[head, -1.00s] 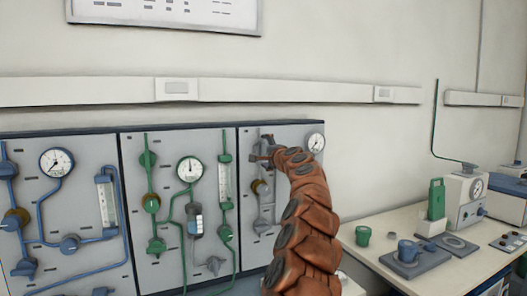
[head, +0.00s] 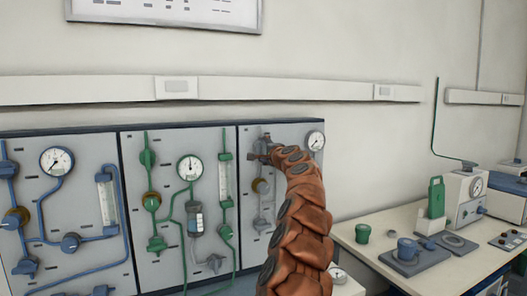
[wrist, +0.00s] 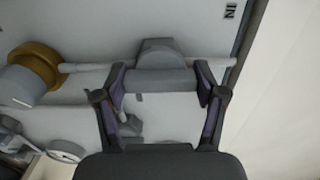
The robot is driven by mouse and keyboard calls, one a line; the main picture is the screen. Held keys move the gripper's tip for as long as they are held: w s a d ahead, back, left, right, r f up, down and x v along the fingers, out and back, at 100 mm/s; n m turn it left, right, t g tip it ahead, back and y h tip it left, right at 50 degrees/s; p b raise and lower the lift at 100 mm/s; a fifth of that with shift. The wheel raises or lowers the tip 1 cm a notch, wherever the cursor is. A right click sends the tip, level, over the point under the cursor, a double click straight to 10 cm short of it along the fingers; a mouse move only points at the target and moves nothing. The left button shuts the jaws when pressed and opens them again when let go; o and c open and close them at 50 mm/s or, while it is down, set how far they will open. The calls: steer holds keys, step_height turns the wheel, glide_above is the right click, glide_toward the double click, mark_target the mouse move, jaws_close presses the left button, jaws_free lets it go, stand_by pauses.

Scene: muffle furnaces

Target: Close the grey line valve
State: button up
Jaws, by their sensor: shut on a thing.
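The grey line runs down the right-hand panel in the head view. Its upper grey valve (head: 266,138) is partly covered by my gripper (head: 268,152). The handle's exact angle to the pipe is hard to judge in the head view.
A brass fitting (wrist: 29,75) is on the same pipe. A gauge (head: 316,141) is at the panel's upper right. Green-line (head: 190,168) and blue-line (head: 57,161) panels stand to the left. A bench (head: 352,237) with lab equipment is at the right.

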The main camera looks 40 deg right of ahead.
steer(key=c, duration=0.5)
steer(key=shift+o, duration=0.2)
steer(key=shift+n+b, duration=0.3)
steer(key=shift+b, duration=0.05)
steer(key=n+b, duration=0.2)
steer(key=shift+f+n, duration=0.2)
steer(key=shift+n, duration=0.1)
steer(key=n+b, duration=0.2)
steer(key=n, duration=0.2)
steer(key=shift+n, duration=0.3)
steer(key=n, duration=0.4)
steer(key=shift+r+n+b, duration=0.1)
steer(key=shift+n+b, duration=0.2)
steer(key=shift+b, duration=0.1)
steer(key=n, duration=0.5)
steer(key=shift+r, duration=0.15)
steer(key=shift+n, duration=0.4)
